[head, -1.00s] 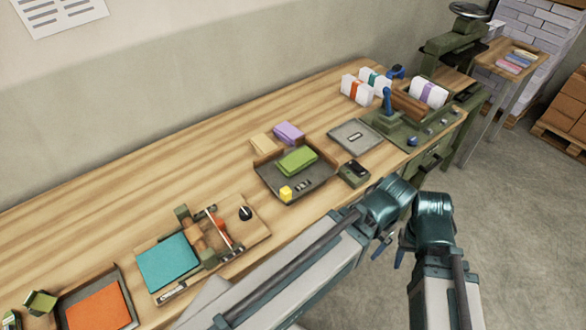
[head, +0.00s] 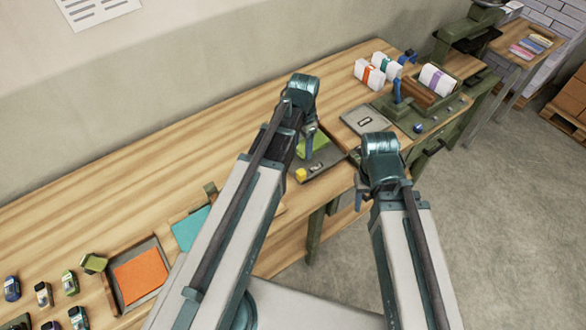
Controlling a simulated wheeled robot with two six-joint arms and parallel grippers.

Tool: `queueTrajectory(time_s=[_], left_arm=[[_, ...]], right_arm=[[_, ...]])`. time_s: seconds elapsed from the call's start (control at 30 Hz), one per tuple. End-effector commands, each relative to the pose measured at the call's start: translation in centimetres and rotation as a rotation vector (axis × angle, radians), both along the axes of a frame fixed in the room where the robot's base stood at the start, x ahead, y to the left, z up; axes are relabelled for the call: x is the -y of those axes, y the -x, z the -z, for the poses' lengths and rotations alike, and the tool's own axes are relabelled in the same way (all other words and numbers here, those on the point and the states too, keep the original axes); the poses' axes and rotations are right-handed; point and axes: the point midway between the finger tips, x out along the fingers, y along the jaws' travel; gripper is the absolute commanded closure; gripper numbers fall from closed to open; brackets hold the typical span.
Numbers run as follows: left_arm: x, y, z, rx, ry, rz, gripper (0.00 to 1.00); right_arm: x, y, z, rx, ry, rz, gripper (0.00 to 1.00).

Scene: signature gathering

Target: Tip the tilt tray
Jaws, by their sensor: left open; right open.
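A dark shallow tray (head: 328,161), which I take to be the tilt tray, sits near the front edge of the bench. It holds a green block (head: 318,142) and has a yellow cube (head: 300,174) at its front left corner. My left forearm and wrist cover its left and back parts. My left gripper (head: 308,146) is open and points down over the tray beside the green block; I cannot tell whether it touches anything. My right gripper (head: 364,192) is open and empty, at the bench's front edge to the right of the tray.
A flat grey plate (head: 364,121) lies right of the tray. The back left bench is clear.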

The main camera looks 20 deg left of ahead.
Motion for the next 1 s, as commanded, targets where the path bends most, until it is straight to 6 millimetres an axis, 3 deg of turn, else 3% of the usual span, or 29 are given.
queueTrajectory(time_s=[0.37,1.0], left_arm=[[0.1,0.1,2.5,0.000,0.000,-0.001,0.35],[0.1,0.1,11.4,0.000,0.000,-0.002,0.35]], right_arm=[[0.0,0.0,2.5,0.001,0.000,0.001,0.50],[0.0,0.0,11.4,0.000,0.002,-0.013,0.50]])
